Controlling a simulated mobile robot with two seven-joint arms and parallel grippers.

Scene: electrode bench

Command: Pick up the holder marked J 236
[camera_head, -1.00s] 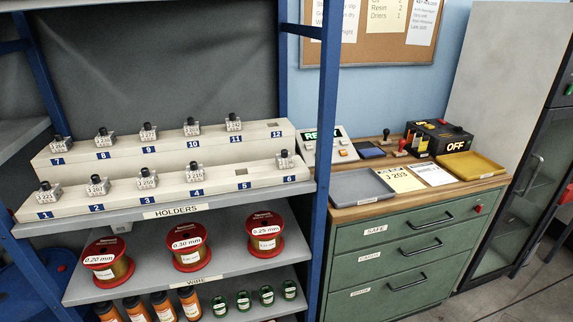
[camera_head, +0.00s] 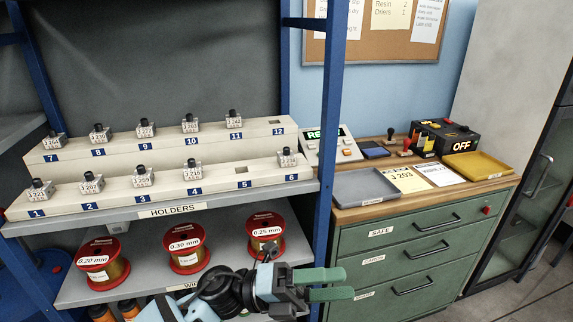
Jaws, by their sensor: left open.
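Several small pale holders with black knobs stand on the two steps of a cream rack (camera_head: 215,181). Their labels are small and hard to read, so I cannot be sure which is J 236. The holder in slot 6 (camera_head: 287,158) has a label that may read J 236 or similar. Others stand in slot 1 (camera_head: 39,190), slot 4 (camera_head: 193,171) and slot 8 (camera_head: 100,134). My left gripper (camera_head: 334,285) is open and empty, its green fingers pointing right, low in front of the shelves and below the rack. My right gripper is out of view.
Slots 5 and 12 are empty. A blue shelf post (camera_head: 328,120) stands right of the rack. Wire spools (camera_head: 184,250) fill the shelf below. To the right, a green drawer cabinet (camera_head: 415,250) carries a grey tray (camera_head: 366,186) and a yellow tray (camera_head: 478,166).

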